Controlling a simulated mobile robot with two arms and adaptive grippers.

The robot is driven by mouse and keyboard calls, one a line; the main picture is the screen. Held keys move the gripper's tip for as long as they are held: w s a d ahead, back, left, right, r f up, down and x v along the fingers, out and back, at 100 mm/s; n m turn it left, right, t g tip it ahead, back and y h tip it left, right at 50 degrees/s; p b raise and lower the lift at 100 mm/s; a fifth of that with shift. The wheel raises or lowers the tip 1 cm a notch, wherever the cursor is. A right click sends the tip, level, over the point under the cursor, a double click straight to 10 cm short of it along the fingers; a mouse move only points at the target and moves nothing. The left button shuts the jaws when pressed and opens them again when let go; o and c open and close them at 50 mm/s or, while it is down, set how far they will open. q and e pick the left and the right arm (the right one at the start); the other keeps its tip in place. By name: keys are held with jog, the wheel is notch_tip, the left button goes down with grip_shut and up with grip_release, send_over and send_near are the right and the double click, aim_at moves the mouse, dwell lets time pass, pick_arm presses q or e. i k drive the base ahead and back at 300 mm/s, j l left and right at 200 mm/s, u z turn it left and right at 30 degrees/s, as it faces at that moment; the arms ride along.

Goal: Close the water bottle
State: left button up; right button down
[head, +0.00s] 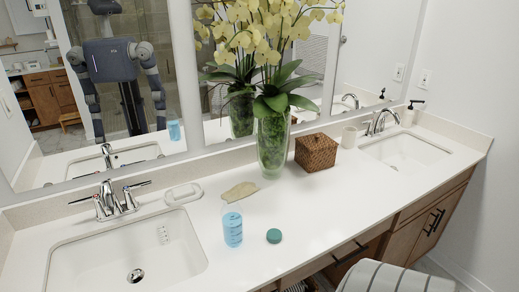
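The water bottle (233,229) stands upright on the white counter, just right of the left sink. Its body is light blue with printed marks, and its upper part is pale and clear. No lid shows on its top. A round teal cap (273,236) lies on the counter a short way right of the bottle, apart from it. Neither of my grippers is directly in view. My arms hang down in the mirror reflection, where my grippers cannot be made out.
The left sink (90,262) with its faucet (113,203) lies beside the bottle. A soap dish (183,193), a tan flat object (240,191), a flower vase (273,145) and a woven box (316,152) stand behind. A striped grey-white thing (395,278) is in front. Counter right of the cap is clear.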

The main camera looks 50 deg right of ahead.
aim_at(231, 212)
jog(key=l+z, duration=0.1)
jog(key=z, duration=0.35)
jog(key=l+z, duration=0.1)
jog(key=z, duration=0.3)
jog(key=i+z, duration=0.1)
jog(key=z, duration=0.35)
